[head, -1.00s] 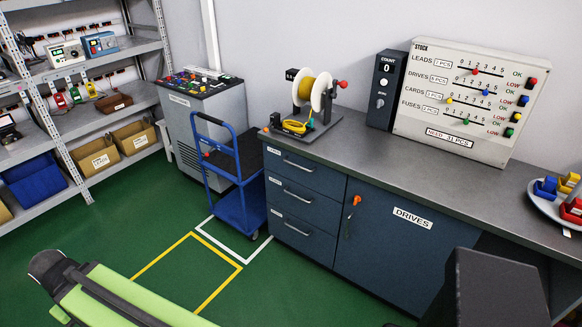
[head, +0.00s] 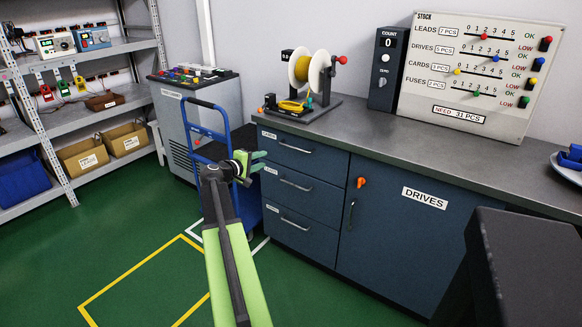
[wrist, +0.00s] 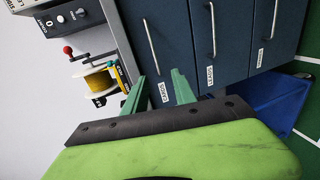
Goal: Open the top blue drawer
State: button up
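The blue cabinet has a stack of three drawers, all closed. The top blue drawer (head: 325,163) has a silver bar handle (head: 295,147) and a white label at its upper left. In the wrist view, which is turned sideways, the top drawer (wrist: 172,30) is the leftmost one, with its handle (wrist: 151,46) upright in the picture. My gripper (head: 262,160) is near the drawer stack's left side, left of the top handle. In the wrist view my gripper (wrist: 159,75) has two green fingers spread apart and empty, with the handle beyond the tips, not between them.
A blue cart (head: 214,120) stands left of the cabinet, behind my arm. A reel stand (head: 310,85) sits on the grey countertop (head: 385,140). Green floor lies open in front.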

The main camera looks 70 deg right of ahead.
aim_at(293, 148)
jog(key=b+x, duration=0.1)
jog(key=x, duration=0.5)
jog(key=s+r+b+x, duration=0.1)
jog(key=x, duration=0.5)
jog(key=b+x, duration=0.1)
jog(key=x, duration=0.6)
jog(key=shift+s+r, duration=0.2)
grip_shut()
dwell(0.5)
